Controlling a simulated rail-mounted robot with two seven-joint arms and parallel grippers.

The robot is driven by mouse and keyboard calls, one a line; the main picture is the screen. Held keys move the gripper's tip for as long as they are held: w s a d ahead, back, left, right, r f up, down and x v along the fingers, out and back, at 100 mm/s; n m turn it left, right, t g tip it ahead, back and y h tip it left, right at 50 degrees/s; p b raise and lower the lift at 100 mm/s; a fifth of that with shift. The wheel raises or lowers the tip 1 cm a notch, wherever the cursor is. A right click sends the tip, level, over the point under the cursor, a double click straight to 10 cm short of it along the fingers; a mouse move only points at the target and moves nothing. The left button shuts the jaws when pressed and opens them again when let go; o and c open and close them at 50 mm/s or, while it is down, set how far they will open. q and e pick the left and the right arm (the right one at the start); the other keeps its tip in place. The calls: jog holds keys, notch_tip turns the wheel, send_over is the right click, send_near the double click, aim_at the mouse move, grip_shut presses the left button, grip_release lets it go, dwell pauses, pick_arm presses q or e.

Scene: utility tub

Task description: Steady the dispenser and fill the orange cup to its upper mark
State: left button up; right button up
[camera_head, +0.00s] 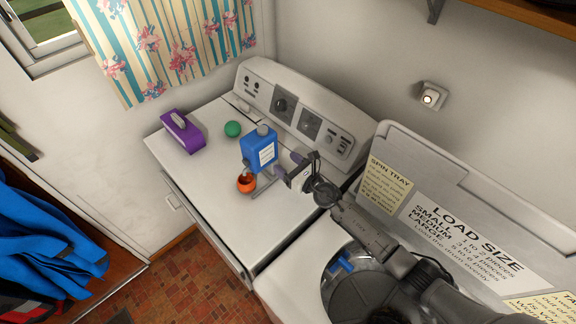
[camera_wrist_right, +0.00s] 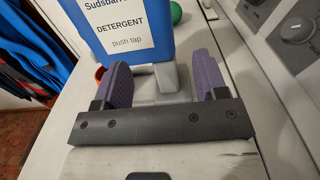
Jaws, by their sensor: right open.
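Only a sliver of the cup (camera_wrist_right: 99,74) shows behind a finger in the wrist view. My right gripper (camera_head: 279,173) is open at the dispenser's stand, with purple fingers either side of the grey post (camera_wrist_right: 170,78); contact is not visible. My left gripper is not in view.
A purple box-shaped object (camera_head: 182,132) and a green ball (camera_head: 232,129) are on the machine top left of the dispenser. The control panel (camera_head: 300,116) rises behind. A round opening with something blue (camera_head: 341,265) lies under my right arm. The front left machine top is clear.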

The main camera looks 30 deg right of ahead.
aim_at(272, 164)
notch_tip(272, 164, down, 7)
jog(key=b, duration=0.6)
jog(key=x, duration=0.1)
jog(key=b+x, duration=0.1)
jog(key=x, duration=0.3)
jog(key=shift+w+a+r, duration=0.1)
jog(key=shift+w+r, duration=0.1)
jog(key=shift+r, duration=0.1)
jog(key=shift+w+a+b, duration=0.15)
jog(key=shift+w+b, duration=0.3)
jog(key=shift+w, duration=0.15)
jog(key=shift+w+a, duration=0.1)
jog(key=shift+w, duration=0.35)
jog(key=c, duration=0.4)
grip_shut()
